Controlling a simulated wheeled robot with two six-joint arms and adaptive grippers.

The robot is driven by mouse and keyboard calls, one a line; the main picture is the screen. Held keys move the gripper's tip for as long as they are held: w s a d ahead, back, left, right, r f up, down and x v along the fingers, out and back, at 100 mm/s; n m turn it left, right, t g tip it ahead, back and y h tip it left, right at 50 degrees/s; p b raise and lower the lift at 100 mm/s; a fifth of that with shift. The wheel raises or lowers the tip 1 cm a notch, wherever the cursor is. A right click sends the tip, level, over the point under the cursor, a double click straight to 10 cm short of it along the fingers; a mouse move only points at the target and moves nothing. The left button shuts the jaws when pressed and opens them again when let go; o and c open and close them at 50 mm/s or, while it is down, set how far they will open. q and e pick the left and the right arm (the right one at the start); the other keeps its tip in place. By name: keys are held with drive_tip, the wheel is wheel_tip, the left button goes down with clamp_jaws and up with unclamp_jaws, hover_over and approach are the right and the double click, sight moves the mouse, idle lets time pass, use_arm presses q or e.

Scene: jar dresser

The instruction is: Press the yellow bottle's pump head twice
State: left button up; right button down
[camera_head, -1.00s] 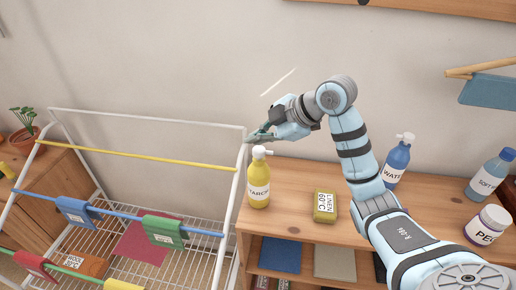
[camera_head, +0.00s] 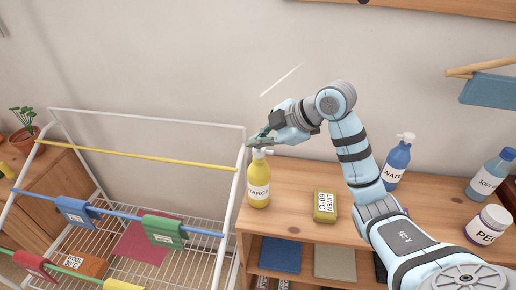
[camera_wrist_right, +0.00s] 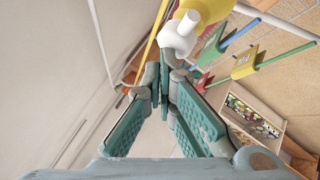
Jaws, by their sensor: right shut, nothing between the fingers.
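The yellow bottle (camera_head: 258,187) stands upright on the wooden dresser top, its label reading STARCH. Its white pump head (camera_head: 266,152) is partly covered by my right gripper (camera_head: 258,141) in the head view. That gripper is shut and empty, its fingertips at or just above the pump head; I cannot tell whether they touch. In the right wrist view the white pump head (camera_wrist_right: 180,36) and the yellow bottle (camera_wrist_right: 212,9) show just beyond the fingertips. My left gripper is not in view.
A yellow LINEN box (camera_head: 325,207), a blue WATER bottle (camera_head: 397,162), a SOFT bottle (camera_head: 487,178) and a white jar (camera_head: 489,224) share the dresser top (camera_head: 290,202). The white drying rack (camera_head: 231,205) stands close left of the yellow bottle.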

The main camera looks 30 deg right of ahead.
sight(258, 151)
drive_tip(key=shift+f+b, duration=0.35)
drive_tip(key=shift+f, duration=0.35)
idle(0.4)
idle(0.3)
drive_tip(key=shift+r+p, duration=1.3)
drive_tip(key=shift+p, duration=0.1)
wheel_tip(258, 151, up, 5)
drive_tip(key=p, duration=0.5)
drive_tip(key=shift+r, duration=0.1)
